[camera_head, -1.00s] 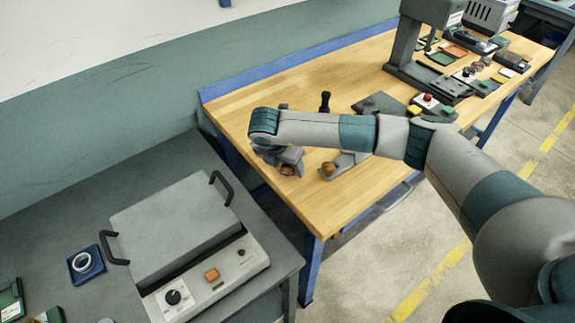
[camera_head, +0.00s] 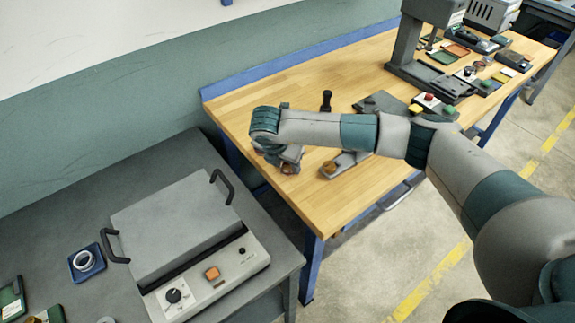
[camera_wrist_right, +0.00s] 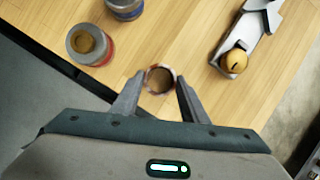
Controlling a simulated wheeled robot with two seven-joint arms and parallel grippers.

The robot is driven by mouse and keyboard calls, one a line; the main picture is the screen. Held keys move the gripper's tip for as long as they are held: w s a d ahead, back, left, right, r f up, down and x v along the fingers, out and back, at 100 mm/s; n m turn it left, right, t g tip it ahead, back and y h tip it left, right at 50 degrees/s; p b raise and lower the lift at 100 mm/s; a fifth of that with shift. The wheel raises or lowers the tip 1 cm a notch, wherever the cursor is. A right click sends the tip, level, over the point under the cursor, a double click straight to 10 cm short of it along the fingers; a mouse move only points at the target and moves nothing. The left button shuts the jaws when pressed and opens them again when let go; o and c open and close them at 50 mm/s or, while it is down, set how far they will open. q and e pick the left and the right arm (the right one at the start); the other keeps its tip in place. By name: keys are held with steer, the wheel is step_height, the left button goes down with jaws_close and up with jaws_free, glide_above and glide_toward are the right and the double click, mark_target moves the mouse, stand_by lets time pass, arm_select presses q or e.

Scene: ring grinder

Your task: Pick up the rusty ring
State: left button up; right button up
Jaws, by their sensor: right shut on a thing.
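The rusty ring (camera_wrist_right: 160,79) is a small brown-red ring between the fingertips of my right gripper (camera_wrist_right: 158,84) in the wrist view. The fingers touch it from both sides, and the gripper is shut on it. In the head view, the ring (camera_head: 288,169) shows at the tips of my right gripper (camera_head: 289,162), over the near left part of the wooden workbench (camera_head: 330,205). The wrist hides part of the gripper there. Whether the ring touches the bench top or is just above it, I cannot tell. My left gripper is not in view.
Two round containers, one grey and red (camera_wrist_right: 85,43) and one blue-grey (camera_wrist_right: 125,8), stand near the ring. A metal holder with a brown knob (camera_wrist_right: 233,62) lies to the right. A grey machine (camera_head: 185,235) and a blue tray (camera_head: 76,272) are on the grey table.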

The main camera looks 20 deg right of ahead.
steer(key=shift+r, duration=0.15)
steer(key=shift+r+b, duration=0.2)
steer(key=shift+b, duration=0.1)
step_height(320, 180, up, 3)
steer(key=shift+r+b, duration=0.1)
steer(key=shift+b, duration=1)
steer(key=s+d+r+b, duration=0.3)
steer(key=s+d+r, duration=0.2)
steer(key=s, duration=0.5)
steer(key=shift+s+d+r+b, duration=0.15)
steer(key=shift+d+r+b, duration=0.2)
steer(key=shift+r, duration=0.7)
